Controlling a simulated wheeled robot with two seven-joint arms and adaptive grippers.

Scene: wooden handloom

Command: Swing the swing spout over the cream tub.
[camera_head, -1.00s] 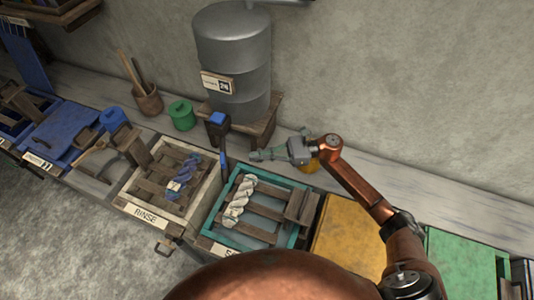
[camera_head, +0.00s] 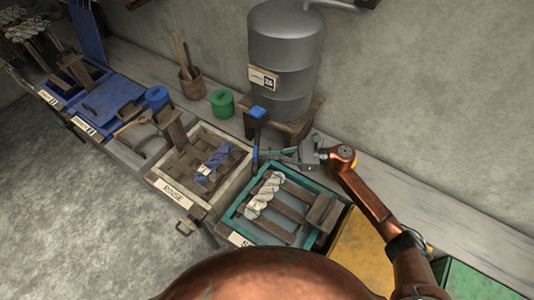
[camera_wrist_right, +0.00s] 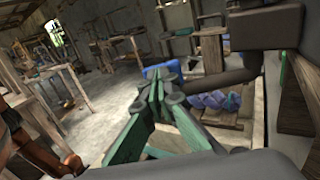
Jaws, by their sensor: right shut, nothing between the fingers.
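The swing spout shows as a dark body with a blue cap (camera_head: 258,112) and a blue upright piece (camera_head: 255,156) by the gap between the cream and teal tubs. In the right wrist view a dark pipe (camera_wrist_right: 212,86) runs left towards a blue piece (camera_wrist_right: 163,71) behind the fingertips. The cream tub (camera_head: 170,192), labelled RINSE, is left of the spout and holds a blue-and-white skein (camera_head: 214,160). My right gripper (camera_head: 264,154) is shut and empty, its tips just right of the blue piece; contact is unclear. Its green fingers show in the wrist view (camera_wrist_right: 158,85). My left gripper is out of view.
A grey tank (camera_head: 285,60) stands on a wooden stand behind the spout. The teal tub (camera_head: 229,215) with a white skein (camera_head: 264,195) is below my right gripper. A green pot (camera_head: 222,102) and a brown cup (camera_head: 191,84) stand behind the cream tub.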

